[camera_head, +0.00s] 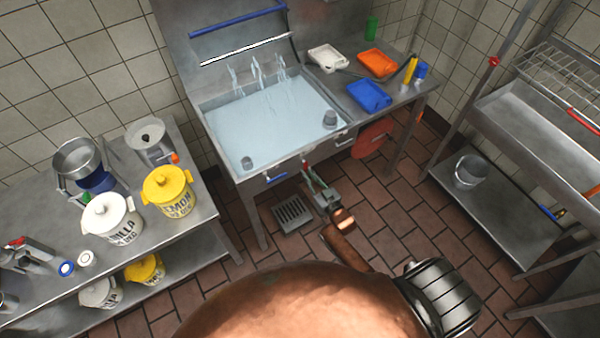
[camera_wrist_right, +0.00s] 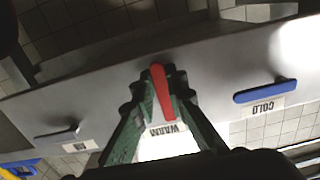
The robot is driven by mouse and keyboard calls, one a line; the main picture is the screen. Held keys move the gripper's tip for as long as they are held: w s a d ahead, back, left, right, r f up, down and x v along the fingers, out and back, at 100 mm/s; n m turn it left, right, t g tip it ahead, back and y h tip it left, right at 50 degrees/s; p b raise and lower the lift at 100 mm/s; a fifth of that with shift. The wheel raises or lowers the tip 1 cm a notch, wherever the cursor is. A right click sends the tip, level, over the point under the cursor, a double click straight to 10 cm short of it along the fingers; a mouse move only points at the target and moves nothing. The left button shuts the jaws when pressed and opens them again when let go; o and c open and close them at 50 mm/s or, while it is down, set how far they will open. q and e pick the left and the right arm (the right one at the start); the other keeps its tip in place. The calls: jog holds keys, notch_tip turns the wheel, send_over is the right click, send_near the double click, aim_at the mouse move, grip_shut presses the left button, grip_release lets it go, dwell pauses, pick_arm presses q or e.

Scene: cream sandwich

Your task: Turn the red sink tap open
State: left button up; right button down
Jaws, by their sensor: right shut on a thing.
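The red tap handle (camera_wrist_right: 161,88) is on the front panel of the sink, above a label reading WARM. My right gripper (camera_wrist_right: 157,98) is shut on it, with a green finger on each side of the red handle. In the head view my right gripper (camera_head: 309,176) reaches up to the sink front, and its fingertips largely hide the handle. A blue handle (camera_wrist_right: 265,91) marked COLD and a grey handle (camera_wrist_right: 62,135) sit on either side of the red one in the wrist view. My left gripper is not in view.
The sink basin (camera_head: 215,130) holds water and two grey pieces. Blue (camera_head: 369,95), orange (camera_head: 378,62) and white (camera_head: 327,58) trays lie on the counter. A floor grate (camera_head: 292,212) is below. A table with tubs (camera_head: 168,192) stands left, a metal rack (camera_head: 530,125) right.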

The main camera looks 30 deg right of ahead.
jog(key=shift+f, duration=0.1)
dwell(0.3)
jog(key=c, duration=1.9)
grip_release()
jog(key=shift+c, duration=0.2)
jog(key=s, duration=1.2)
jog(key=shift+d, duration=0.4)
jog(key=s+f+g, duration=0.3)
jog(key=s+f, duration=0.3)
jog(key=f, duration=0.4)
jog(key=s+f+g+h, duration=0.1)
jog(key=s+f+g, duration=0.2)
jog(key=s+f, duration=0.55)
jog(key=s+f+g, duration=0.3)
jog(key=s+f, duration=0.1)
jog(key=f, duration=0.9)
jog(key=s+f+g, duration=0.4)
jog(key=s+f, duration=0.2)
jog(key=s, duration=0.8)
jog(key=s+a+f+g, duration=0.1)
jog(key=s+f+g, duration=0.3)
jog(key=s, duration=1)
notch_tip(320, 180, down, 2)
jog(key=shift+s+f+n+h, duration=0.1)
jog(key=shift+s+n+h, duration=0.1)
jog(key=shift+n+h, duration=0.2)
